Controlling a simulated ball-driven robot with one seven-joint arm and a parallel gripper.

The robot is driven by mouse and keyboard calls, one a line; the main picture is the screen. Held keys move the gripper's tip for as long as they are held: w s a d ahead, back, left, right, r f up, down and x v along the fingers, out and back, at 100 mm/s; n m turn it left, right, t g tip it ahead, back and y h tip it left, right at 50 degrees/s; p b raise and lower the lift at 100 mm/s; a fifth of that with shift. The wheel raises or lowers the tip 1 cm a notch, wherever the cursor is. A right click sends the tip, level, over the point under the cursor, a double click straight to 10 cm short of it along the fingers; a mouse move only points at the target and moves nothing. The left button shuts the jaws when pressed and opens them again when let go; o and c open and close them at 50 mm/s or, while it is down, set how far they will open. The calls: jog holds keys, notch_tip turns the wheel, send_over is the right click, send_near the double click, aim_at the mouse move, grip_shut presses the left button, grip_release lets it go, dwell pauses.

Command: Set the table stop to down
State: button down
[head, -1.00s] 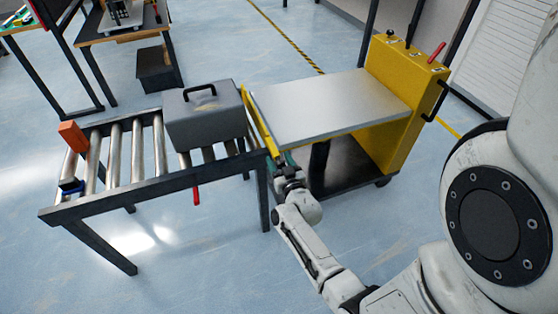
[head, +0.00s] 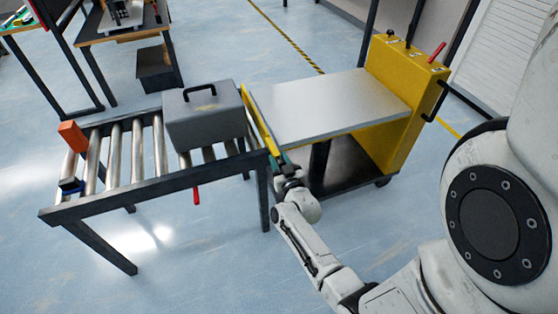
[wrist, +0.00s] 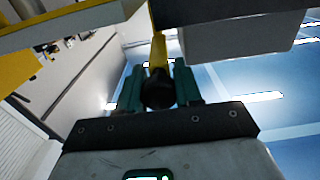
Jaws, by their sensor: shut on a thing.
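The table stop (head: 262,122) is a yellow bar along the left edge of the lift table (head: 325,105), on the side facing the roller conveyor. It appears to stand slightly above the table's edge. My gripper (head: 283,162) is at the near end of this bar, low beside the table corner. In the wrist view, the teal fingers are shut on a dark round knob (wrist: 158,90), with the yellow bar (wrist: 158,50) just beyond it. The knob is hidden in the head view.
A grey case (head: 203,120) with a black handle sits at the right end of the roller conveyor (head: 115,155). An orange block (head: 73,136) stands at its left end. The yellow console (head: 405,100) has levers on top. Floor in front of the conveyor is clear.

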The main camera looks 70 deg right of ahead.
notch_tip(320, 180, down, 7)
jog(key=b, duration=0.5)
jog(key=shift+r, duration=0.15)
jog(key=c, duration=0.8)
grip_release()
jog(key=v, duration=1)
jog(key=shift+s+a, duration=0.25)
jog(key=shift+s, duration=0.05)
